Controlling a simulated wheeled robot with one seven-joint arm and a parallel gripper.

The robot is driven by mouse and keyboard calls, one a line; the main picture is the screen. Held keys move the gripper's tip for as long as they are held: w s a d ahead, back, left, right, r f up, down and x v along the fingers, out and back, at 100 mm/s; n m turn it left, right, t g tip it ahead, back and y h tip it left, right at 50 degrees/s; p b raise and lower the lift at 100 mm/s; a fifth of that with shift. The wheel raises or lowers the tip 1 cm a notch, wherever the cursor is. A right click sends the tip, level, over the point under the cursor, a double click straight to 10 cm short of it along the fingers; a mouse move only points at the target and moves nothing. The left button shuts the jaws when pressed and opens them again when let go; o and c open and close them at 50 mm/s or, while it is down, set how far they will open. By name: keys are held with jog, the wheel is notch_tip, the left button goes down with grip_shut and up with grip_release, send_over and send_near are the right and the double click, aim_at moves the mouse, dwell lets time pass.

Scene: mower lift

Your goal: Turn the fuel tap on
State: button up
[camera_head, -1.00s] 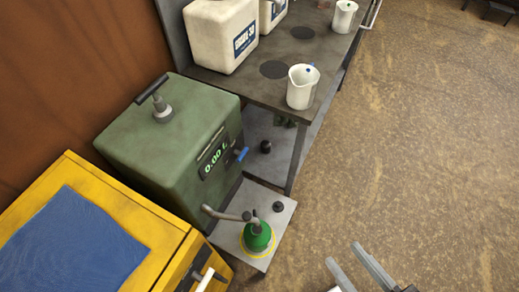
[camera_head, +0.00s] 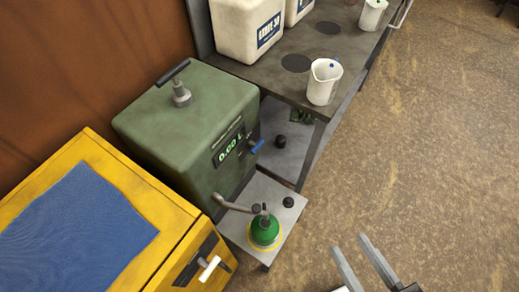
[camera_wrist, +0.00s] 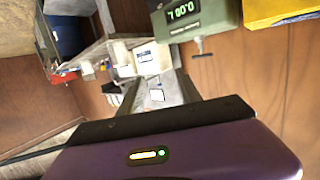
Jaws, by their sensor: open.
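The green fuel tank (camera_head: 165,125) stands at the left in the head view, with a lit display (camera_head: 228,149) reading 0.00 L. A small blue lever (camera_head: 256,146), which looks like the fuel tap, sticks out of its front beside the display. A bent grey spout (camera_head: 232,206) reaches out low over a green round-bodied container (camera_head: 265,230). My gripper (camera_head: 349,243) is open and empty, over the floor to the lower right of the tank, well apart from the lever. The tank (camera_wrist: 212,18) shows upside down in the wrist view, where the blue lever cannot be made out.
A yellow cabinet (camera_head: 105,157) with a blue top panel and white handle (camera_head: 209,268) stands left of the tank. A dark bench (camera_head: 290,85) behind carries white jugs, including a near one (camera_head: 324,82). Open brown floor (camera_head: 430,160) lies to the right.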

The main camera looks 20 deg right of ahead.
jog(key=w+d+f+m+t+h+b, duration=0.1)
jog(key=w+d+f+m+b, duration=0.15)
jog(key=w+f, duration=0.4)
jog(key=w+d+f+m+h+b, duration=0.1)
jog(key=w+f+m+b, duration=0.15)
jog(key=w+f, duration=0.4)
jog(key=m+g+y+b, duration=0.1)
jog(key=m+y+b, duration=0.55)
jog(key=m, duration=0.25)
send_near(255, 145)
jog(key=b+x, duration=0.1)
jog(key=x, duration=0.7)
jog(key=shift+d+f+h+b, duration=0.25)
jog(key=shift+f+h+b, duration=0.05)
jog(key=shift+f+h, duration=0.05)
jog(key=shift+c, duration=0.4)
grip_shut()
